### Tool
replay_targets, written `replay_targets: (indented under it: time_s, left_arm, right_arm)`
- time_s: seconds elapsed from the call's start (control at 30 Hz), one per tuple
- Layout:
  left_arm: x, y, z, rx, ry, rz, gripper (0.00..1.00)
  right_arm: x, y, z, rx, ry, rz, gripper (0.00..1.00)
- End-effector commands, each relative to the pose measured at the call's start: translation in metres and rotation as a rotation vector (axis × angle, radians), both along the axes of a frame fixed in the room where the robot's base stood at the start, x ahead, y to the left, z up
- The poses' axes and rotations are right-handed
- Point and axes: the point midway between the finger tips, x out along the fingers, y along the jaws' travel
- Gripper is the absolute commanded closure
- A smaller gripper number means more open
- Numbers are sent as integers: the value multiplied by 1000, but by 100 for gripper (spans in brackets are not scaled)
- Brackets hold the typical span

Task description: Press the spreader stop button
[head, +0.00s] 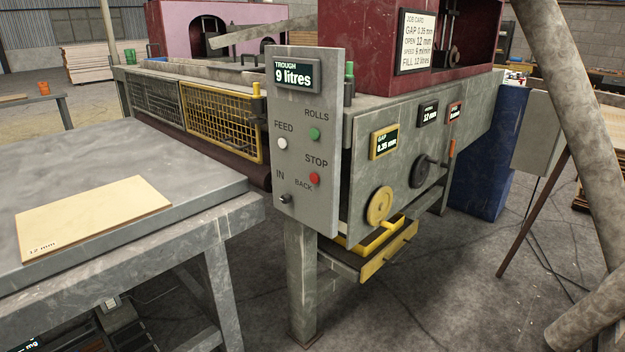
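The red stop button (314,178) sits on the grey control panel (308,90), just below the word STOP. The button face is unobstructed. On the same panel are a green ROLLS button (314,133), a white FEED button (283,144) and a small dark IN/BACK switch (286,198). The panel's display (294,75) reads TROUGH 9 litres.
A grey table (80,170) with a veneer sheet (90,218) marked 12 mm stands left of the panel. A yellow mesh guard (220,118) is behind it. A yellow handwheel (380,205) and drawer (388,250) are right of the panel. Floor (440,290) is open in front.

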Motion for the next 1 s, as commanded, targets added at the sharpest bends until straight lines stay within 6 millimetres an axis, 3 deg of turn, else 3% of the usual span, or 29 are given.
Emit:
replay_targets:
  time_s: [0.43, 1.0]
  left_arm:
    - [2, 0, 1, 1, -4, 0, 57]
    - [3, 0, 1, 0, -5, 0, 57]
  right_arm:
    - [0, 0, 0, 0, 0, 0, 100]
    - [0, 0, 0, 0, 0, 0, 100]
